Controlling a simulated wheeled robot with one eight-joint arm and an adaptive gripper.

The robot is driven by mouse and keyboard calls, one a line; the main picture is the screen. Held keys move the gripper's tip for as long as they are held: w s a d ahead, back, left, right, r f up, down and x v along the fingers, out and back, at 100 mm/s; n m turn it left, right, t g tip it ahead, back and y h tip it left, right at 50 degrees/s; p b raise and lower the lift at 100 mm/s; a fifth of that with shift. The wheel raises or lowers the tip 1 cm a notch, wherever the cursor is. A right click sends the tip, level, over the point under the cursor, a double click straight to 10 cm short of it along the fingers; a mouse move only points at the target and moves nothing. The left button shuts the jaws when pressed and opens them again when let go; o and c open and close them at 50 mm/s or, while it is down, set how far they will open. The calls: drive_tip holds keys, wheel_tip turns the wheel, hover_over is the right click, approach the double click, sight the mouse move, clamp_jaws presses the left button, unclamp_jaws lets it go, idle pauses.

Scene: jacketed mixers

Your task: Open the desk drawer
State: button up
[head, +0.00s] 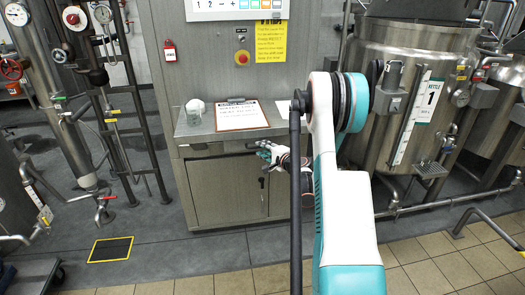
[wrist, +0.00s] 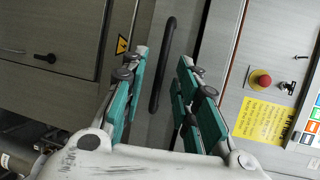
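The desk drawer (head: 222,149) is a grey front strip just under the desk top, and it looks shut. In the wrist view its black bar handle (wrist: 164,65) runs up the picture across the drawer front (wrist: 188,35). My gripper (head: 263,150) is at the right part of the drawer front in the head view. In the wrist view my gripper (wrist: 163,62) is open, with one green-padded finger on each side of the handle. Nothing is held. I cannot tell whether the fingertips reach past the bar or touch it.
Cabinet doors (head: 225,190) lie below the drawer. A steel kettle (head: 415,90) stands right. Pipes (head: 110,100) stand left.

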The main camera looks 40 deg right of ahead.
drive_tip(key=shift+w+d+f, duration=0.1)
drive_tip(key=shift+w, duration=0.6)
clamp_jaws()
